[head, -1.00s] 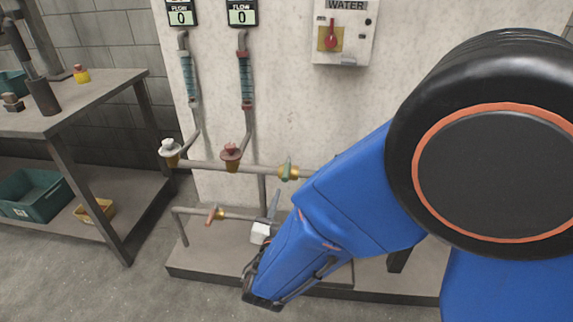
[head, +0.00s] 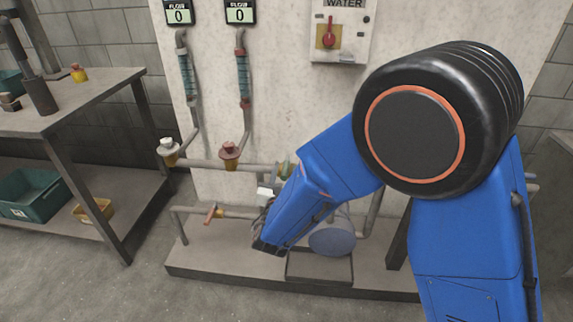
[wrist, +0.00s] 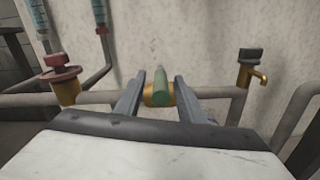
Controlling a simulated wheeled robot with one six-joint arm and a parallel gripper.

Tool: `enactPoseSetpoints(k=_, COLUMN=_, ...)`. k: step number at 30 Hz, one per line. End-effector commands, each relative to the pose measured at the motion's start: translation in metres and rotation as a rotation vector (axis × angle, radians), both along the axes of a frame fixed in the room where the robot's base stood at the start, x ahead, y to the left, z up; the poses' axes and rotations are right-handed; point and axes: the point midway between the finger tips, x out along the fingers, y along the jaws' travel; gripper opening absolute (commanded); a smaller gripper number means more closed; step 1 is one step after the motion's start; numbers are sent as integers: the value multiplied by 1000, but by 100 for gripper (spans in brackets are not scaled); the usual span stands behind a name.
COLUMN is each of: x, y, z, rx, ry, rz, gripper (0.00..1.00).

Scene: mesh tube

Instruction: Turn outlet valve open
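A valve with a green handle (wrist: 161,86) and brass body sits on the horizontal pipe, near the middle of the wrist view. In the head view the green handle (head: 285,169) is partly hidden by my arm. My gripper (wrist: 160,78) is open, with one finger on each side of the green handle; I cannot tell whether either touches it. In the head view my gripper (head: 272,180) is at the pipe, its fingertips unclear. An orange-handled valve (head: 211,214) is on the lower pipe. No label shows which one is the outlet valve.
A red-topped valve (wrist: 62,76) stands left of my gripper and a brass tap (wrist: 252,72) right. The pale wall (head: 290,100) is close behind the pipe. A rounded blue-grey thing (head: 332,241) is below my arm. A workbench (head: 85,95) stands at left.

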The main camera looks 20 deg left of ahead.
Motion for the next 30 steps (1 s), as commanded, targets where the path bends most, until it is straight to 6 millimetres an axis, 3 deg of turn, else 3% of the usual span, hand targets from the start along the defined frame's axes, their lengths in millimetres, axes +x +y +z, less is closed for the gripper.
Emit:
enactPoseSetpoints(k=3, x=18, y=3, z=0, rx=0, ry=0, rz=-3, gripper=36)
enactPoseSetpoints(k=9, x=36, y=8, z=0, rx=0, ry=0, rz=-1, gripper=36)
enactPoseSetpoints(k=20, x=40, y=9, z=0, rx=-1, ry=0, rz=-1, gripper=36)
enactPoseSetpoints(k=21, x=40, y=9, z=0, rx=-1, ry=0, rz=-1, gripper=33)
enactPoseSetpoints(k=25, x=40, y=9, z=0, rx=-1, ry=0, rz=-1, gripper=2)
enactPoseSetpoints(k=30, x=40, y=9, z=0, rx=-1, ry=0, rz=-1, gripper=0)
